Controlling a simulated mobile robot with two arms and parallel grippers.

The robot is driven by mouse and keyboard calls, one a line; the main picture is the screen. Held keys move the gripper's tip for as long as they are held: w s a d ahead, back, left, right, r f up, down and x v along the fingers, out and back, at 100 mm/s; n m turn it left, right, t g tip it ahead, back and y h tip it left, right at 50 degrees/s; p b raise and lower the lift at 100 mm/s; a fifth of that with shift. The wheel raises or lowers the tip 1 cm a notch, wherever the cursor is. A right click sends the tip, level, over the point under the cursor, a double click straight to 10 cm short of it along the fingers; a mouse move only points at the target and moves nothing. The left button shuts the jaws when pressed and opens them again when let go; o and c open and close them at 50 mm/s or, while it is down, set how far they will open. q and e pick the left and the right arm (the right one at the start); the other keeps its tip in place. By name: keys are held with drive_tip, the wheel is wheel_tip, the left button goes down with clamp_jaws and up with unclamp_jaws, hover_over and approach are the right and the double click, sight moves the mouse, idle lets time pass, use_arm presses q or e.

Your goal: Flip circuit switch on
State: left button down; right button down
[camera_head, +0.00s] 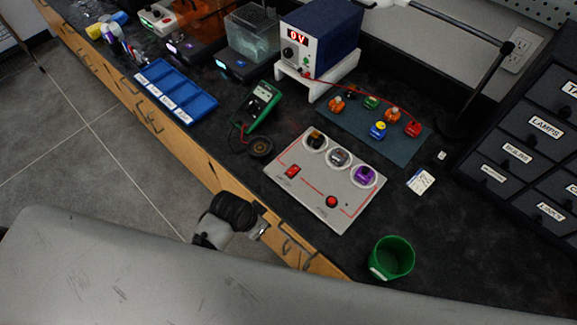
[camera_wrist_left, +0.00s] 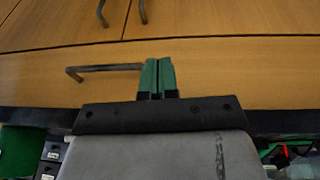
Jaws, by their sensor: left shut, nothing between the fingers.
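The grey circuit board (camera_head: 318,218) lies on the dark countertop, with red lines printed on it. A red rocker switch (camera_head: 292,171) sits at its left side; I cannot tell its position. A round red part (camera_head: 331,201) sits near the board's lower edge. Three round holders with orange, grey and purple parts line its far edge. My left gripper (camera_head: 263,230) is by the counter's front edge, apart from the board and to the lower left of the switch. In the left wrist view its green fingertips (camera_wrist_left: 159,76) are shut and empty, before wooden drawer fronts. My right gripper is not in view.
A green cup (camera_head: 392,258) stands right of the board near the front. A green meter (camera_head: 258,104), a blue tray (camera_head: 176,90) and a power supply (camera_head: 319,47) reading 0 V stand behind. Labelled dark drawers (camera_head: 530,128) are at right. Drawer handles protrude below the counter.

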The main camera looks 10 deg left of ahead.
use_arm(q)
drive_tip(key=w+d+r+m, duration=0.2)
drive_tip(key=r+m, duration=0.1)
drive_tip(key=r, duration=0.1)
drive_tip(key=w+d+r+m+g+h, duration=0.1)
drive_tip(key=w+d+r+m, duration=0.1)
drive_tip(key=w+r+m, duration=0.1)
drive_tip(key=w+d+r+m, duration=0.2)
drive_tip(key=w+r+m, duration=0.1)
drive_tip(key=r, duration=0.3)
drive_tip(key=shift+w+g+h+b, duration=0.1)
drive_tip(key=shift+g+h+b, duration=0.3)
drive_tip(key=w+r+m+g, duration=0.1)
drive_tip(key=w+r+m, duration=0.3)
drive_tip(key=r+m, duration=0.1)
wheel_tip(320, 180, up, 6)
drive_tip(key=m+g+y, duration=0.2)
drive_tip(key=m, duration=0.2)
hover_over(291, 174)
drive_tip(key=w+a, duration=0.3)
drive_tip(key=shift+f, duration=0.2)
drive_tip(key=shift+d+f, duration=0.1)
drive_tip(key=p+x, duration=0.1)
drive_tip(key=x, duration=1.1)
drive_tip(key=shift+w+f+p, duration=0.15)
drive_tip(key=shift+f+p, duration=0.1)
drive_tip(key=shift+p, duration=0.15)
drive_tip(key=shift+f, duration=0.75)
